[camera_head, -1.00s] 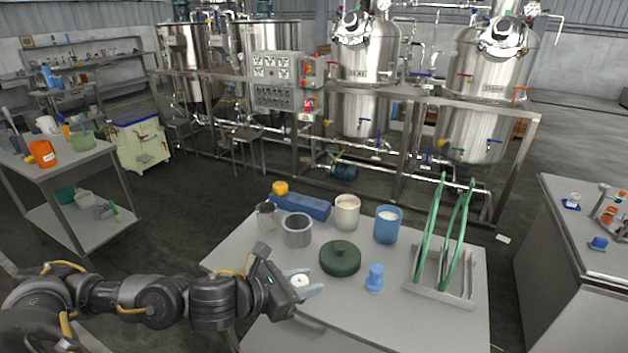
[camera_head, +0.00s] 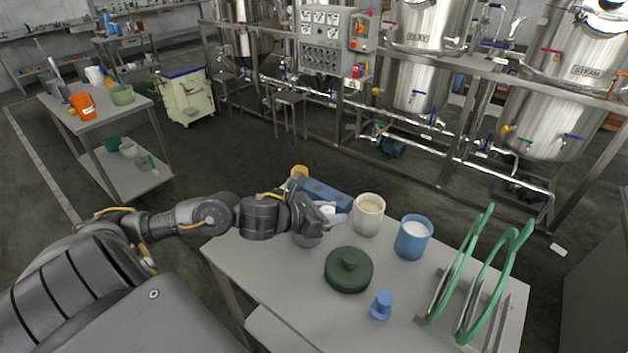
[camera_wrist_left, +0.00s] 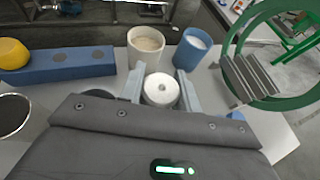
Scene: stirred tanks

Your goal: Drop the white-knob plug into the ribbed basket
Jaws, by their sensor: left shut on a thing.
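The white-knob plug shows as a white round knob (camera_wrist_left: 161,89) between the fingers of my left gripper (camera_wrist_left: 160,86) in the left wrist view. In the head view the white knob (camera_head: 328,211) shows at the tips of my left gripper (camera_head: 334,214), which is shut on it. The lower part of the plug is hidden. A grey container that looks like the ribbed basket (camera_head: 307,240) stands just below the gripper, mostly covered by it. I cannot tell whether the plug touches it. My right gripper is not in view.
A cream cup (camera_head: 369,214) and a blue cup (camera_head: 412,238) stand right of the gripper. A blue block (camera_head: 325,193) lies behind. A dark green lidded dish (camera_head: 349,271), a blue plug (camera_head: 382,306) and a rack with green hoops (camera_head: 470,290) stand nearer and right.

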